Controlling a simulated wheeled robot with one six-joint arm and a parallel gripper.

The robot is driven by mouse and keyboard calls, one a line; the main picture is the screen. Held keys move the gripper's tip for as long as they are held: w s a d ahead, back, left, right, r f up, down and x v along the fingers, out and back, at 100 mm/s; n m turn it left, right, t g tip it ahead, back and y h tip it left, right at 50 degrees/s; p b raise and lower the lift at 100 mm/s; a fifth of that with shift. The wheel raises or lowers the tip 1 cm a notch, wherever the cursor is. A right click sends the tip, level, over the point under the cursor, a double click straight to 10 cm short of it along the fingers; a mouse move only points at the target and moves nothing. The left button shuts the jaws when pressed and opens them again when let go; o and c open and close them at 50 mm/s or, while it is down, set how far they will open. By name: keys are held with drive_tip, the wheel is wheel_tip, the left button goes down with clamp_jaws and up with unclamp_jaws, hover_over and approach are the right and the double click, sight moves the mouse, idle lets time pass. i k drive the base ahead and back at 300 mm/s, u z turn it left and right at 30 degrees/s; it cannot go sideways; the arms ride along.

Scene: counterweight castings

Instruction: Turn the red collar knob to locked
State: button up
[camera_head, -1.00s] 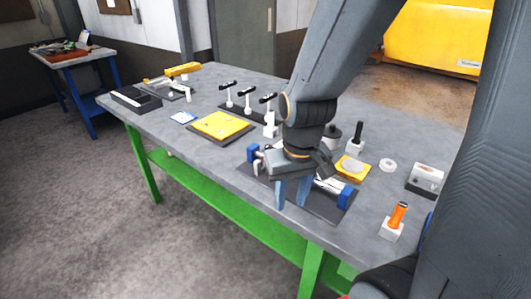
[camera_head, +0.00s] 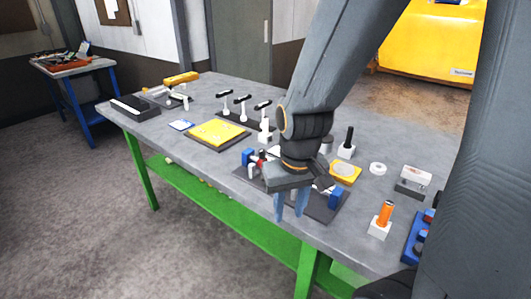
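A dark plate (camera_head: 325,205) on the workbench carries a fixture with a blue block at its left end (camera_head: 248,157) and another at its right end (camera_head: 335,197). A small red part (camera_head: 262,154), which may be the red collar knob, shows beside the left blue block. My gripper (camera_head: 291,208) points down in front of the fixture, near the bench's front edge. Its two blue fingers are apart with nothing visible between them. My gripper and wrist hide the middle of the fixture, so the knob's setting cannot be told.
An orange-handled tool in a white block (camera_head: 383,217) and a blue item (camera_head: 418,237) lie to the right. A yellow plate (camera_head: 219,133) and a row of black-topped white posts (camera_head: 242,103) stand to the left.

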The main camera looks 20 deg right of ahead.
sight(261, 152)
drive_tip(key=k, duration=0.35)
drive_tip(key=u, duration=1.75)
drive_tip(key=i, duration=0.8)
drive_tip(key=z, duration=1.85)
